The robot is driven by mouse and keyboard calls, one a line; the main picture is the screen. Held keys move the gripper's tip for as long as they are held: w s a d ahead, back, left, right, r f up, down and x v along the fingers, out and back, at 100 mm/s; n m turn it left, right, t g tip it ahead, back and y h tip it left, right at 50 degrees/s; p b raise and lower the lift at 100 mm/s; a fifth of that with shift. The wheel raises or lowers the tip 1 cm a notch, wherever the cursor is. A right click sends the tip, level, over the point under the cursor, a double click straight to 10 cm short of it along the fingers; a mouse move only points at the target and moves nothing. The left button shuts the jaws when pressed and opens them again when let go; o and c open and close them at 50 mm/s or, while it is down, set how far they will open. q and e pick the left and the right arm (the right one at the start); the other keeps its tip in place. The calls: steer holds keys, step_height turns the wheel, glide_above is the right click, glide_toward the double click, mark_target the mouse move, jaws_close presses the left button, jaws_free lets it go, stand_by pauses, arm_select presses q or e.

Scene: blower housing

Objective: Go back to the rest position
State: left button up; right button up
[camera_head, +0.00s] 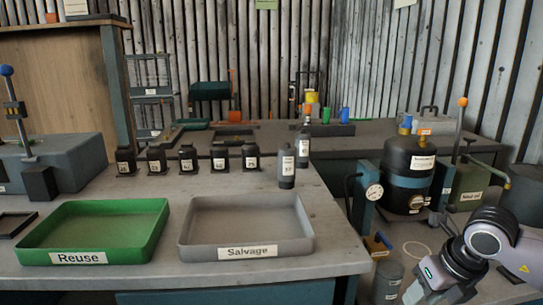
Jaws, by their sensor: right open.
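My right arm comes in at the lower right, with its grey and black wrist bent downward. My right gripper (420,292) is at the bottom edge, right of the workbench's front corner; it is open, and its fingertips are partly cut off by the frame. No object shows in it. My left gripper is not in view. The green Reuse tray (140,206) and the grey Salvage tray (245,207) stand side by side on the workbench (338,262), and both look empty.
Several small black labelled containers (188,158) stand in a row behind the trays, with two grey bottles (287,168) to their right. A black tank (405,168) with a gauge (374,193) stands right of the bench. A grey canister (386,280) is close left of my right gripper.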

steer(key=s+a+f+m+t+y, duration=0.1)
steer(key=s+a+m+y, duration=0.2)
steer(key=a+y, duration=0.3)
steer(key=s+a+f+m+t+y, duration=0.1)
steer(key=s+a+m+t+y, duration=0.2)
steer(key=a+y, duration=0.35)
steer(key=s+d+f+m+t+h, duration=0.1)
steer(key=d+f+m+t+h, duration=0.55)
steer(key=d+f+m, duration=0.6)
steer(key=s+d+f+m+g+h, duration=0.55)
steer(key=s+m, duration=0.25)
steer(key=s, duration=0.2)
steer(key=a+f+m+t, duration=0.1)
steer(key=a+m+t, duration=0.1)
steer(key=a+m, duration=1.05)
step_height(320, 180, up, 11)
steer(key=s+a+n+p, duration=0.1)
steer(key=n+p, duration=0.3)
steer(key=p, duration=1)
steer(key=shift+a, duration=0.5)
